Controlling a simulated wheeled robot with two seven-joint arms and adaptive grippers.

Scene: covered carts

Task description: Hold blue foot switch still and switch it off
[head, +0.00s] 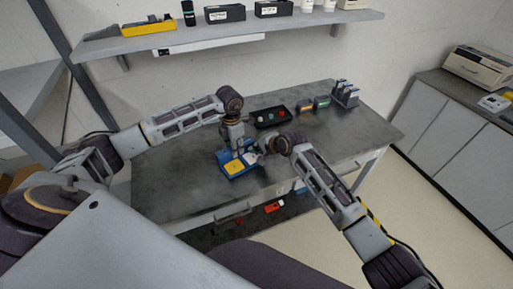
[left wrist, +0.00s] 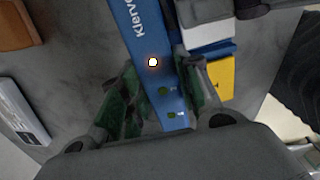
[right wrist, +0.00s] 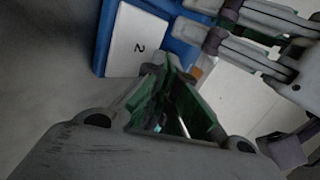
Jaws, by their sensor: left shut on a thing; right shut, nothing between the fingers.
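The blue foot switch (head: 223,157) stands on the grey table, with a yellow pedal (head: 235,167) and a white pedal. In the left wrist view its blue body (left wrist: 140,30) carries lettering, a glowing lamp (left wrist: 152,62) and two green dots. My left gripper (head: 238,147) is shut on the blue body, one finger on each side. My right gripper (head: 262,152) is shut and empty beside the switch. In the right wrist view its fingertips (right wrist: 168,65) are close to the white pedal (right wrist: 137,42) marked 2; I cannot tell whether they touch.
A black tray with coloured buttons (head: 270,116), small orange and green boxes (head: 313,104) and a grey rack (head: 345,94) stand farther back on the table. A red object (head: 274,206) shows below the table's front edge. The table's left part is clear.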

